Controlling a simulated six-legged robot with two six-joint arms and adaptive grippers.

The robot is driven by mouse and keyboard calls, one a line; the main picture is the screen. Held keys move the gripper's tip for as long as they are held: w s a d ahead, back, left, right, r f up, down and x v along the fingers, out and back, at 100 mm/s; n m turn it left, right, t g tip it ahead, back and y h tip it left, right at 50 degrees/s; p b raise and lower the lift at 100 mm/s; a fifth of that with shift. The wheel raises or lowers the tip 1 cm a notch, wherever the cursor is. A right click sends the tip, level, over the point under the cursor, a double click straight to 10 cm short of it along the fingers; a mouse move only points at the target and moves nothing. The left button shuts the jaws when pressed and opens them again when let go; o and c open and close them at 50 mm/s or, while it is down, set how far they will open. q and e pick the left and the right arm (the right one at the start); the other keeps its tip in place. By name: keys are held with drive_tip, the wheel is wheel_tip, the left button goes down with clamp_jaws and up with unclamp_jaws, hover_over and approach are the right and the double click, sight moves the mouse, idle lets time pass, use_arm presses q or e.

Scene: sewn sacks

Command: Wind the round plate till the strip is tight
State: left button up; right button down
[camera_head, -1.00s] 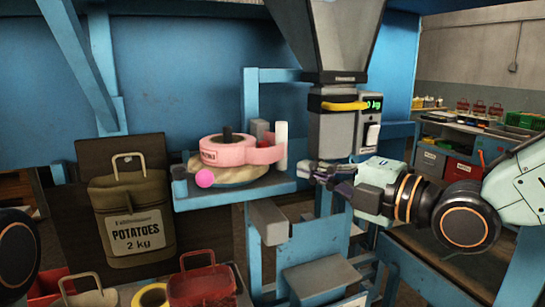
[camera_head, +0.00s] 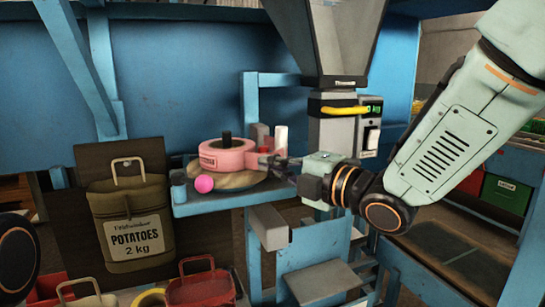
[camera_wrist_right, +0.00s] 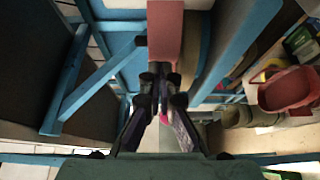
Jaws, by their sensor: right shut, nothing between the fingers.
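A pink roll (camera_head: 226,157) of strip sits around a dark spindle on a blue shelf (camera_head: 225,203). The round plate (camera_head: 236,180) is pale tan and shows under the roll, partly hidden. A bright pink ball-shaped knob (camera_head: 204,184) stands at its front left. My right gripper (camera_head: 277,165) is at the right side of the roll, shut and empty; whether it touches the strip I cannot tell. In the right wrist view the pink strip (camera_wrist_right: 165,30) lies just beyond the fingertips (camera_wrist_right: 160,82). My left gripper is out of view.
A grey hopper (camera_head: 340,35) with a yellow-handled weighing box (camera_head: 343,120) stands right of the shelf. A potato sack (camera_head: 130,220) hangs at the left. Red baskets (camera_head: 200,288) are below. Blue frame beams surround the shelf.

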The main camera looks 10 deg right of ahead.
sight(264, 154)
drive_tip(key=shift+w+d+r, duration=0.1)
drive_tip(key=shift+w+d, duration=0.05)
drive_tip(key=shift+w, duration=1)
drive_tip(key=shift+w+d+p, duration=0.3)
drive_tip(key=shift+w+p, duration=0.1)
drive_tip(key=shift+w, duration=0.35)
drive_tip(key=shift+a, duration=0.1)
drive_tip(key=shift+w+d+r+n+g+y+p, duration=0.1)
drive_tip(key=shift+w+d+n+g+y+p, duration=0.15)
drive_tip(key=shift+n+g+y+p, duration=0.2)
drive_tip(key=shift+w+d+n+g+y, duration=0.25)
drive_tip(key=shift+w+n+y, duration=0.05)
drive_tip(key=shift+n+y, duration=0.05)
drive_tip(key=shift+f, duration=0.2)
drive_tip(key=shift+s+a, duration=0.1)
drive_tip(key=shift+a, duration=0.05)
